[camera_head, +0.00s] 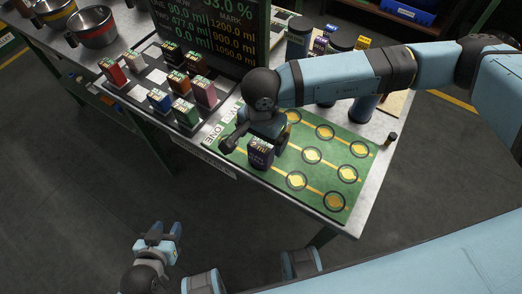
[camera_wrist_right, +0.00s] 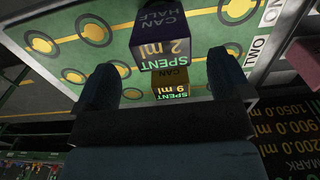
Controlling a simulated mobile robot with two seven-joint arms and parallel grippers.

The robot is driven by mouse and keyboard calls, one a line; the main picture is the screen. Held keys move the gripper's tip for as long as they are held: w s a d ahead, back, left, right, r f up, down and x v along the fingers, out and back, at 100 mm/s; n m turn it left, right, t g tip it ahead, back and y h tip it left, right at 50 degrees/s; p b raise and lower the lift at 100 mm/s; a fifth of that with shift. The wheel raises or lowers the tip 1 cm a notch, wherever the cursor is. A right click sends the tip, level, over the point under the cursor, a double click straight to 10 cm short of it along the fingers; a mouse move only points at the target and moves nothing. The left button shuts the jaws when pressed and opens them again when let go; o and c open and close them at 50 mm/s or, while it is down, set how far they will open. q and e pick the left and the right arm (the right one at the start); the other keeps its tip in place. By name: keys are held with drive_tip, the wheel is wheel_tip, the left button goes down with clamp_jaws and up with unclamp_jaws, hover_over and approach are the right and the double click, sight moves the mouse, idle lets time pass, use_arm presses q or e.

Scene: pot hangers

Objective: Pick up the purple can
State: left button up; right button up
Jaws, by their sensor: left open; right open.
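The dark purple can (camera_head: 261,154) is a boxy can standing on the green mat (camera_head: 334,197), near its left edge. In the right wrist view the purple can (camera_wrist_right: 162,40) shows lettering and lies just beyond the fingertips. My right gripper (camera_head: 255,140) is open over the mat's left part, close to the can; the wrist view shows its two spread fingers (camera_wrist_right: 163,66). I cannot tell whether a finger touches the can. My left gripper (camera_head: 163,236) is open and empty, low over the floor, away from the table.
A yellow-brown can (camera_wrist_right: 170,82) shows between the right fingers in the wrist view, close to the purple one. A dark tray (camera_head: 180,118) of coloured cans stands left of the mat. A display screen (camera_head: 212,28) and bottles (camera_head: 298,38) stand behind. Ringed mat spots at right are empty.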

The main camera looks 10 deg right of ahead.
sight(261, 144)
drive_tip(key=shift+w+f+p, duration=0.1)
drive_tip(key=shift+f+p, duration=0.3)
drive_tip(key=shift+f, duration=2.25)
drive_tip(key=c, duration=1.1)
drive_tip(key=shift+c, duration=0.4)
drive_tip(key=shift+r, duration=0.2)
